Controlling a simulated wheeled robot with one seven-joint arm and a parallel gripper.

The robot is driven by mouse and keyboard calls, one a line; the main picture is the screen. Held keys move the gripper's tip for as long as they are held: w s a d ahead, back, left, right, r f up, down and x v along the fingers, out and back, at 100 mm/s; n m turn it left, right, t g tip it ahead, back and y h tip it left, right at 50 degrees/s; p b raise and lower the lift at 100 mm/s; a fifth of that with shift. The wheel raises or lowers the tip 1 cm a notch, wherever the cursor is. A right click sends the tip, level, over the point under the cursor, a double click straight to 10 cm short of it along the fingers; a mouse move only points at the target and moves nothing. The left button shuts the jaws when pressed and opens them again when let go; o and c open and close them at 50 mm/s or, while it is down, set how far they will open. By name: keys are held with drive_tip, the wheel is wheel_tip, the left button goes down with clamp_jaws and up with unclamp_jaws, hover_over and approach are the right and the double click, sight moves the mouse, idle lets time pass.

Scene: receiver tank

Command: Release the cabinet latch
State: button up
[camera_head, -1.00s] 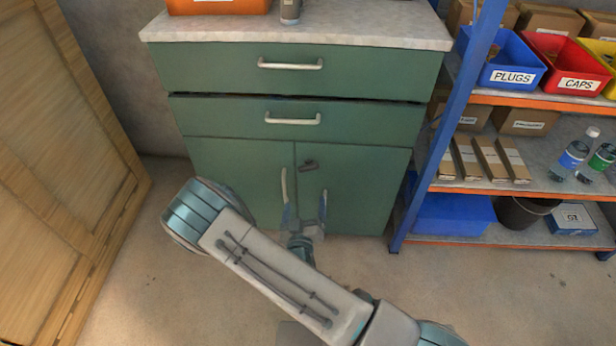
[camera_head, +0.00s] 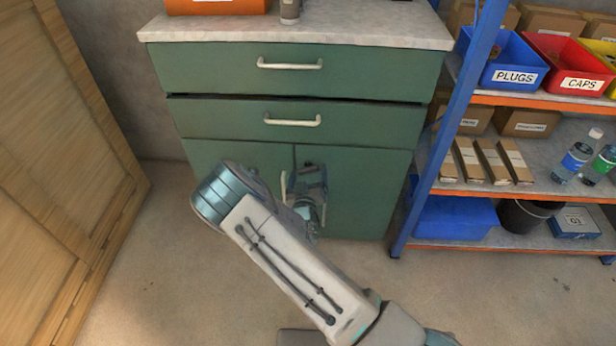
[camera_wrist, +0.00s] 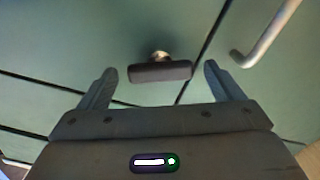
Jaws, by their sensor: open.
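The green cabinet (camera_head: 365,190) has two drawers above a pair of doors. The latch, a dark bar on a round metal stem, shows in the wrist view (camera_wrist: 160,71) on the door beside the seam. There it lies across the space between the two fingers of my gripper (camera_wrist: 160,78), slightly beyond or level with the fingertips. The fingers are open on either side, with a gap to each end of the latch; I see no contact. In the head view my gripper (camera_head: 310,175) is in front of the doors at latch height and hides the latch.
A pale vertical door handle (camera_head: 284,186) is left of my gripper; it also shows at upper right in the wrist view (camera_wrist: 268,35). Drawer handles (camera_head: 291,121) stick out above. A blue-framed shelf (camera_head: 435,150) stands right, a wooden crate (camera_head: 60,160) left.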

drive_tip(key=c, duration=1)
drive_tip(key=m+b, duration=0.2)
drive_tip(key=shift+d+f+m, duration=0.1)
drive_tip(key=shift+f+m, duration=0.15)
drive_tip(key=shift+m, duration=0.05)
drive_tip(key=shift+m+b, duration=0.85)
drive_tip(key=shift+m, duration=0.05)
drive_tip(key=shift+r+m, duration=0.25)
drive_tip(key=shift+m, duration=0.05)
drive_tip(key=o, duration=1)
drive_tip(key=shift+s, duration=0.1)
